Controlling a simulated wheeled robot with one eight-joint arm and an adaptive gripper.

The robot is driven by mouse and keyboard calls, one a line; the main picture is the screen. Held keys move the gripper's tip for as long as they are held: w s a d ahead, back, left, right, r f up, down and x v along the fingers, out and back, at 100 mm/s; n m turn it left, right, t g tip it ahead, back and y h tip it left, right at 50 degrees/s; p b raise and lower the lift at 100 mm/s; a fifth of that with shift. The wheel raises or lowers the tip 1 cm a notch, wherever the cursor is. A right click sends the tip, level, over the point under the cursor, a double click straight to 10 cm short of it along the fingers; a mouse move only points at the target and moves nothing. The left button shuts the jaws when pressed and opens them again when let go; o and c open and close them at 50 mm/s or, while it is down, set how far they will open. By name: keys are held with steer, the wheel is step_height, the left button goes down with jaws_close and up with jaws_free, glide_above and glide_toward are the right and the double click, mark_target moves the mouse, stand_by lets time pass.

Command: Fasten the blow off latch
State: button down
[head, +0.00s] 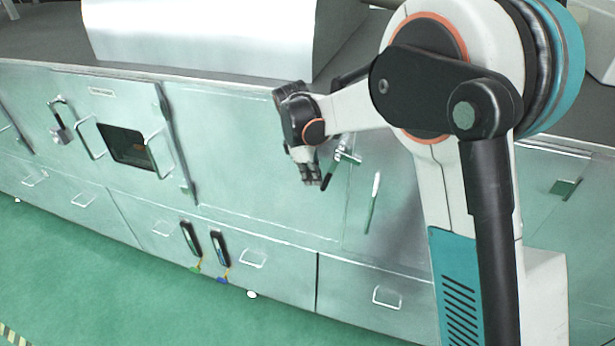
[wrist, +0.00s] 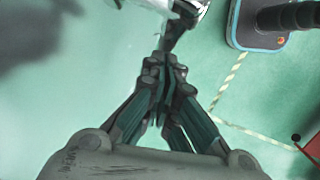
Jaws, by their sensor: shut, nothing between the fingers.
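A latch with a bright metal body (head: 346,156) and a dark lever sits on the pale green cabinet front in the head view, just right of my gripper (head: 312,181). Its dark lever (head: 328,185) hangs down and to the left, close beside my fingertips. In the wrist view, my gripper (wrist: 165,66) has its fingers together and empty. A dark lever-like part (wrist: 173,36) with shiny metal (wrist: 198,8) above it lies just past the fingertips. I cannot tell whether the fingers touch it. The latch's fixing to the panel is partly unclear.
The cabinet has several drawer handles (head: 388,298) and a white upright handle (head: 374,188) right of the latch. A window door (head: 127,146) and another latch-like fitting (head: 60,128) are farther left. Two dark devices (head: 190,240) hang low. The green floor (head: 90,290) in front is open.

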steer(key=shift+s+d+f+b, duration=0.25)
steer(key=shift+d+f+b, duration=0.3)
steer(key=shift+d, duration=0.3)
